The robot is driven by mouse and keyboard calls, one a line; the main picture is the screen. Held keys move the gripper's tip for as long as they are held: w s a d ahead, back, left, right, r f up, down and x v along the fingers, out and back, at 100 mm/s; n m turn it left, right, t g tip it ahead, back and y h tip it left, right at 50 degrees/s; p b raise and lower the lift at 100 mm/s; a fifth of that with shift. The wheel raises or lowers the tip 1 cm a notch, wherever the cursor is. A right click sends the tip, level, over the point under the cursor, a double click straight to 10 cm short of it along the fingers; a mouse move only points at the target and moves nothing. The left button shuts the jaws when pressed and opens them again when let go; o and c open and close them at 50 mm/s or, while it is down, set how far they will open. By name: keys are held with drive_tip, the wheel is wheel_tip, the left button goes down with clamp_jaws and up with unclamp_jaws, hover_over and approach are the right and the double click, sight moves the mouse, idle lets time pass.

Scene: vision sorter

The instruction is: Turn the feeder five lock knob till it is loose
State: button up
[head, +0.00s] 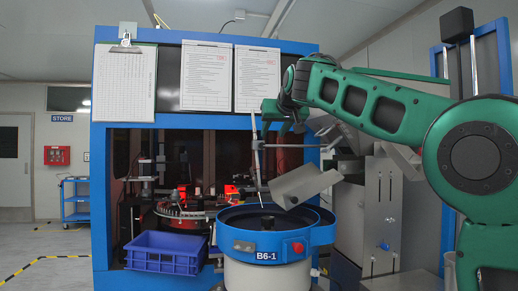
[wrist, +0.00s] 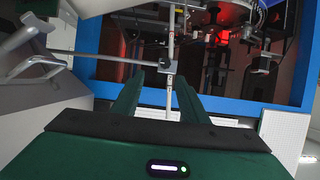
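A feeder bowl (head: 262,222) with a blue rim, labelled B6-1, stands in front of the blue-framed machine. Above it a thin upright rod (head: 254,160) meets a horizontal rod (head: 292,146) at a small dark clamp (head: 257,145). In the wrist view the clamp (wrist: 165,70) shows just beyond my fingertips. I cannot clearly make out a lock knob or a feeder five label. My gripper (head: 270,112) is above the clamp. Its two fingers (wrist: 160,80) are apart, with the upright rod showing between them, and no grip on anything is visible.
A tilted grey metal chute (head: 305,184) hangs over the bowl's right side. A blue crate (head: 165,253) sits left of the bowl. Papers (head: 206,76) and a clipboard (head: 126,85) hang on the frame behind my gripper. A steel hopper unit (head: 365,210) stands at right.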

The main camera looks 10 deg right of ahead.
sight(262, 145)
drive_tip(key=x, duration=0.7)
drive_tip(key=a+x, duration=0.1)
drive_tip(key=x, duration=0.2)
drive_tip(key=shift+w+a, duration=0.1)
drive_tip(key=shift+w, duration=0.25)
clamp_jaws()
drive_tip(key=shift+f, duration=0.1)
